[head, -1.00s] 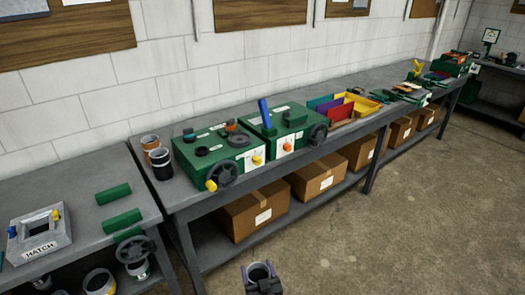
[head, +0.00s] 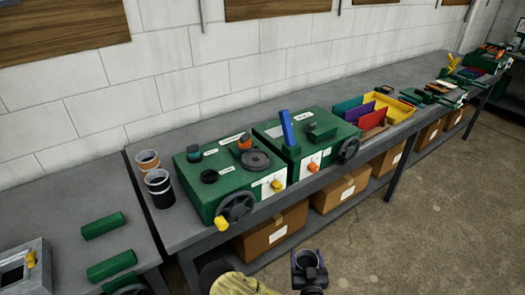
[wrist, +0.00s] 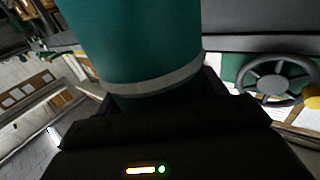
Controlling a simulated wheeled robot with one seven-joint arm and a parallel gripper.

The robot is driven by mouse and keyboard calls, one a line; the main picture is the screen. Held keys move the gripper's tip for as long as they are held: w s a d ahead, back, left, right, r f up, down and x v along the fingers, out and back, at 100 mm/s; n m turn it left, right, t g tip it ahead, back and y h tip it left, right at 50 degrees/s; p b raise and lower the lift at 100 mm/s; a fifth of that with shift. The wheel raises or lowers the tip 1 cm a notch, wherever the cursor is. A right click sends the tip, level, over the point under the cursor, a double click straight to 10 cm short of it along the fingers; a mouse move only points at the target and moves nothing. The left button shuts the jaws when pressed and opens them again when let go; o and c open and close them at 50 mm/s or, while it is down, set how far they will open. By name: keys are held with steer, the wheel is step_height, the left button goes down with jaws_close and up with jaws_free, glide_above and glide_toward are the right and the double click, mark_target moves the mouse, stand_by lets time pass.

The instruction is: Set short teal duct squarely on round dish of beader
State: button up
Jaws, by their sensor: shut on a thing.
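My gripper (head: 309,275) is in front of the bench, low in the head view, shut on the short teal duct (wrist: 145,45). In the wrist view the duct is large and teal with a pale grey band near its end. A green machine on the bench, probably the beader (head: 208,190), has a dark round dish (head: 257,160) on top. The held duct is apart from it, in front and to the right. The duct's far end is outside the wrist view.
The green machine has a handwheel (head: 236,207) with a yellow knob at its front. A second green machine with a blue lever (head: 287,130) stands beside it. Cardboard boxes (head: 273,232) sit under the bench. The floor in front is open.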

steer(key=shift+w+d, duration=0.1)
steer(key=shift+w, duration=0.45)
steer(key=shift+s+r, duration=0.1)
